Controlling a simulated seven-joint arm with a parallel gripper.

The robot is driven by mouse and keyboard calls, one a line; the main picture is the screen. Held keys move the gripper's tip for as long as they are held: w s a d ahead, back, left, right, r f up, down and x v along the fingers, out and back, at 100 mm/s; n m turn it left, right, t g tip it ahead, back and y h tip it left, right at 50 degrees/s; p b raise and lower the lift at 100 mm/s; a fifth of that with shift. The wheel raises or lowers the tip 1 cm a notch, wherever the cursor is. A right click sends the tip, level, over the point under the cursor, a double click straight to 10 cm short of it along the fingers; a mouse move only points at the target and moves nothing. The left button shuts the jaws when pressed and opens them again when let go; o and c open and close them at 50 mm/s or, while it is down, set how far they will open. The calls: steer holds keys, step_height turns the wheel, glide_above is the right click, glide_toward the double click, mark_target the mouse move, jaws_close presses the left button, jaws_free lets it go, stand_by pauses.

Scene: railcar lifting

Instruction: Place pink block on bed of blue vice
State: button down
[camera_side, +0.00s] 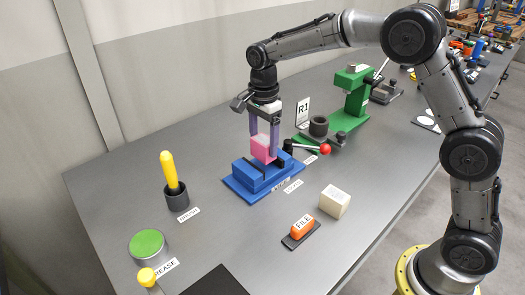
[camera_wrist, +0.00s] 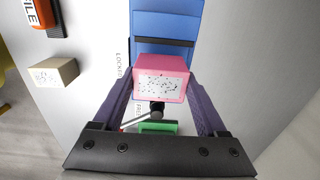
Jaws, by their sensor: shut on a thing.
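In the wrist view the pink block (camera_wrist: 161,79) sits between the fingertips of my gripper (camera_wrist: 160,92), with a white speckled label facing the camera. The blue vice (camera_wrist: 166,24) shows beyond it, with a dark slot across it. The block hides part of the vice. I cannot tell whether the block touches the vice bed. A lever with a red knob (camera_side: 325,149) is beside the vice.
A cream block (camera_side: 334,201) and an orange file (camera_side: 301,227) lie in front of the vice. A yellow-handled tool stands in a dark cup (camera_side: 176,197) to the left. A green press (camera_side: 354,95) and a dark cylinder (camera_side: 318,126) stand behind.

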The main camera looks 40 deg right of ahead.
mark_target(263, 152)
steer(key=shift+w+f, duration=0.2)
steer(key=shift+f, duration=1.45)
steer(key=shift+f, duration=0.2)
jaws_free()
